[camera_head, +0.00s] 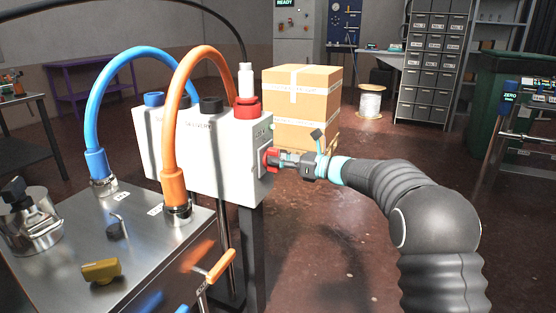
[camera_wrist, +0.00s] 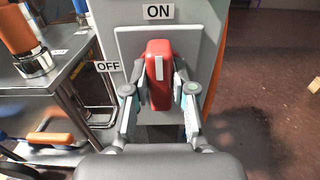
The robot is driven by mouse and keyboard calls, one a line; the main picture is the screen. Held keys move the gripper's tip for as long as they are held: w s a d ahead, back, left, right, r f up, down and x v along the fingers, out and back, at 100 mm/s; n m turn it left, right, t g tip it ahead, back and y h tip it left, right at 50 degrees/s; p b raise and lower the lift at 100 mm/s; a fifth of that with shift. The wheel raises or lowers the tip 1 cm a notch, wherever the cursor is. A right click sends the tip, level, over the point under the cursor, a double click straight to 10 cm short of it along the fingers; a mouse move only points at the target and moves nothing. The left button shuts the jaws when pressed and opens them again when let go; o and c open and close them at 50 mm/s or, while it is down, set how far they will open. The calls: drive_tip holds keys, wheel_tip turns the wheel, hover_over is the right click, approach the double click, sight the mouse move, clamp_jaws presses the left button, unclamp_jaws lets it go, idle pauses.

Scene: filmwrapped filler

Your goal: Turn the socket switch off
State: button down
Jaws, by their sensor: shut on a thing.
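The socket switch is a red handle (camera_wrist: 158,72) with a white stripe, on a grey plate in the wrist view. It stands nearly upright, its top towards the ON label (camera_wrist: 158,12). The OFF label (camera_wrist: 109,66) is to its left. In the head view the red switch (camera_head: 269,159) sits on the right side of the white box (camera_head: 225,160). My gripper (camera_wrist: 160,92) has a finger on each side of the handle and is shut on it. The fingers hide part of the handle's lower sides.
A metal table (camera_head: 60,255) with a yellow knob (camera_head: 101,271) stands at the left. Blue (camera_head: 95,100) and orange hoses (camera_head: 172,120) arch above it. Cardboard boxes (camera_head: 300,108) stand behind the white box.

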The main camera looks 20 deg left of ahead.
drive_tip(key=n+b, duration=0.4)
drive_tip(key=b, duration=0.1)
drive_tip(key=shift+s+f+n, duration=0.15)
drive_tip(key=shift+f+n, duration=0.15)
drive_tip(key=n+b, duration=0.5)
drive_tip(key=shift+s+f+b, duration=0.1)
drive_tip(key=shift+s+b, duration=0.05)
drive_tip(key=shift+b, duration=0.25)
drive_tip(key=n+b, duration=0.1)
drive_tip(key=n, duration=0.7)
drive_tip(key=shift+b, duration=0.3)
drive_tip(key=shift+n, duration=0.3)
drive_tip(key=c, duration=1)
unclamp_jaws()
drive_tip(key=shift+o, duration=0.2)
